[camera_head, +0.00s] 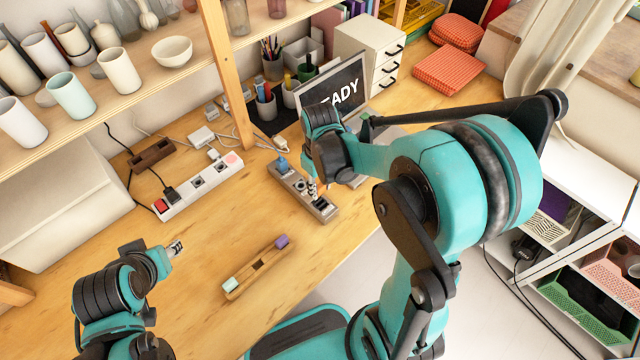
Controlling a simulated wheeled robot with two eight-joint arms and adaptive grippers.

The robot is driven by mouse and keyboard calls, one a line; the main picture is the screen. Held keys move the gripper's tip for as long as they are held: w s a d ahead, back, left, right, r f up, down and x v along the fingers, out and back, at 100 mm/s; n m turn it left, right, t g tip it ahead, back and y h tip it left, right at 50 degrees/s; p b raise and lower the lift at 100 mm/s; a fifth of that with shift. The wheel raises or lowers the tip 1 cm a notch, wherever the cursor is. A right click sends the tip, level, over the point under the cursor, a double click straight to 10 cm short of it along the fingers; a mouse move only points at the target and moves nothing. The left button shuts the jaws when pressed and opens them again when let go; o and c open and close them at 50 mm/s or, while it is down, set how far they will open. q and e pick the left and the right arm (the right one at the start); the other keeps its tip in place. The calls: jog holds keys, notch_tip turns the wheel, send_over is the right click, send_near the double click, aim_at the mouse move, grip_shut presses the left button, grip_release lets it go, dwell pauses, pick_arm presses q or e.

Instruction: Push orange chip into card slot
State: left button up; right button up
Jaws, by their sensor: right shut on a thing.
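My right gripper (313,190) points down at the near end of a wooden strip with sockets (293,184). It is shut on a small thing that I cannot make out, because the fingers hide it. I cannot pick out an orange chip or tell for certain which opening is the card slot. My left gripper (176,248) is above the table at the lower left, apart from everything there; its fingers are too small to read.
A laptop showing "READY" (338,94) stands behind my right arm. A wooden holder with mint and purple ends (256,267) lies in front. A white power strip (199,186) and a brown block (151,154) lie left. The table's left front is mostly clear.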

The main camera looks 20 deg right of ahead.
aim_at(320, 186)
jog(key=shift+f+b, duration=0.95)
jog(key=shift+f, duration=0.55)
jog(key=shift+f+b, duration=1.45)
jog(key=shift+f, duration=0.05)
jog(key=shift+c, duration=0.3)
dwell(3.0)
jog(key=o, duration=1)
notch_tip(320, 186, up, 12)
